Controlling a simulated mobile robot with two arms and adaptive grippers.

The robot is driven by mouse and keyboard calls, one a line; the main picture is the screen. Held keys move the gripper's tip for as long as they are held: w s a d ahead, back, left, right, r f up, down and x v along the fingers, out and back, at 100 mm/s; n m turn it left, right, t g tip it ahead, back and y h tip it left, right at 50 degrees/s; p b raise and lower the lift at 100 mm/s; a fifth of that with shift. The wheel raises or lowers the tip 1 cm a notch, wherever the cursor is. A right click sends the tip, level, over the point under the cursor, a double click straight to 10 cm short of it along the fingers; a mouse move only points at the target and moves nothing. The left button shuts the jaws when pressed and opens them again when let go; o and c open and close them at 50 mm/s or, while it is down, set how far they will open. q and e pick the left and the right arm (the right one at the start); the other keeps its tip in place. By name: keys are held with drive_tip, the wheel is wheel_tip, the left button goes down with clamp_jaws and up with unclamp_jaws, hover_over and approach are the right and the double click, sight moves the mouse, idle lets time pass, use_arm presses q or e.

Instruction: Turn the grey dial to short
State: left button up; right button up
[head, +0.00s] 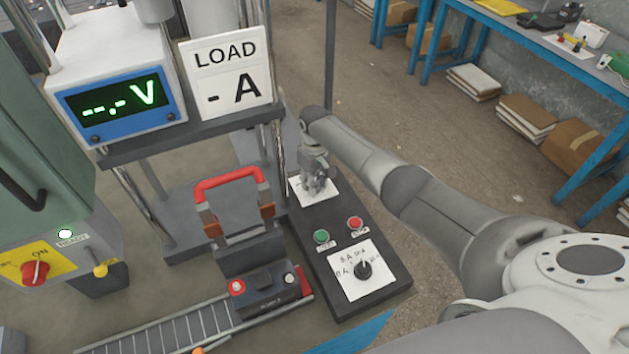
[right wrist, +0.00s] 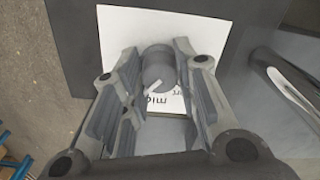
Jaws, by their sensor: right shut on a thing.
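The grey dial (right wrist: 158,68) is a round knob with a white pointer mark, on a white label plate (right wrist: 118,30) at the far end of the black control panel. My right gripper (head: 316,182) reaches down over this plate in the head view and hides most of the dial there. In the right wrist view my right gripper (right wrist: 161,62) has one finger on each side of the dial and is shut on it. My left gripper is not in view.
The black panel (head: 309,240) also carries a green button (head: 321,236), a red button (head: 355,223) and a black selector knob (head: 363,269). A LOAD sign (head: 228,72) and voltage display (head: 118,105) are behind left.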

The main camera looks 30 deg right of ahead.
drive_tip(key=n, duration=1.2)
drive_tip(key=shift+n+b, duration=0.3)
drive_tip(key=shift+b, duration=0.1)
drive_tip(key=shift+n+b, duration=0.3)
drive_tip(key=shift+n, duration=1.6)
drive_tip(key=o, duration=1.1)
drive_tip(key=shift+c, duration=0.2)
wheel_tip(320, 180, up, 12)
